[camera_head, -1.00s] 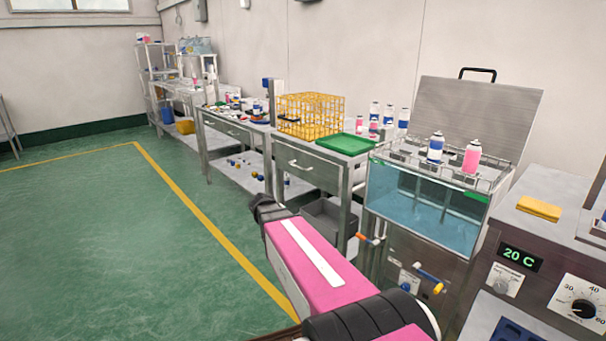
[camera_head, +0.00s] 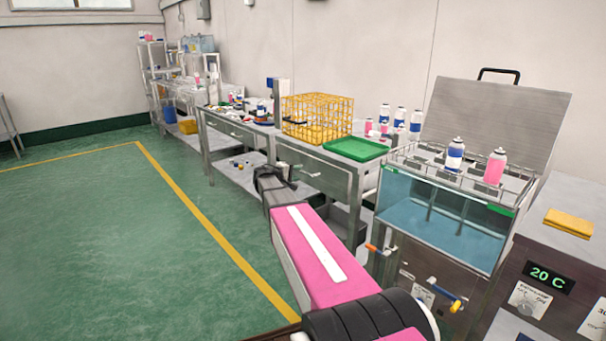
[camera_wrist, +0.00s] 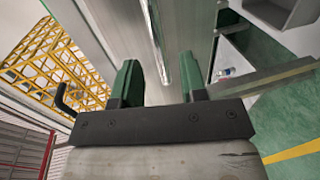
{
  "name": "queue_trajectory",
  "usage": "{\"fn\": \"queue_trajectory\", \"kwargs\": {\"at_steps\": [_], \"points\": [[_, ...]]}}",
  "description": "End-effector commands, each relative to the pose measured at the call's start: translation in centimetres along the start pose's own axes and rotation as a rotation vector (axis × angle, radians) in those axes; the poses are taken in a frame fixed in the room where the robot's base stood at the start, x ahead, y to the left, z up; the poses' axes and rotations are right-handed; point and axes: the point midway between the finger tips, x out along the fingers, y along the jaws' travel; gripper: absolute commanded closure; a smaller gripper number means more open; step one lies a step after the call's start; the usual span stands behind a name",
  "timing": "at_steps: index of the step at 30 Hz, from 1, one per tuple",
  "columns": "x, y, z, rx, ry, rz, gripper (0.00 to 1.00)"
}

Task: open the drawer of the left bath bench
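The metal bench (camera_head: 352,172) just left of the water bath has a grey drawer front (camera_head: 325,173) with a bar handle (camera_head: 306,171). The drawer looks closed. My gripper (camera_head: 272,178) is in front of this bench, and my arm hides part of the bench's lower left. In the wrist view my gripper (camera_wrist: 158,75) has its two green fingers apart. A narrow bright metal bar (camera_wrist: 156,35), which looks like the handle, runs between the fingers. I cannot tell whether the fingers touch it.
A yellow wire crate (camera_head: 317,117) and a green tray (camera_head: 357,148) stand on the bench top. The water bath (camera_head: 435,212) with cans on its rack is to the right. Another bench with a drawer (camera_head: 228,129) is farther left. The green floor (camera_head: 90,240) at left is clear.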

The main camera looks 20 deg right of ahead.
Motion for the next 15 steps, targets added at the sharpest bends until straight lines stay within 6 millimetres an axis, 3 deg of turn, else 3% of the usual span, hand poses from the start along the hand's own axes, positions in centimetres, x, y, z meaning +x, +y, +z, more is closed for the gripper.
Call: {"fn": "queue_trajectory", "kwargs": {"at_steps": [6, 15], "points": [[3.2, 0.0, -0.1, 0.0, 0.0, 0.0, 0.61], [4.5, 0.0, 0.0, 0.0, 0.0, -0.001, 0.61]]}}
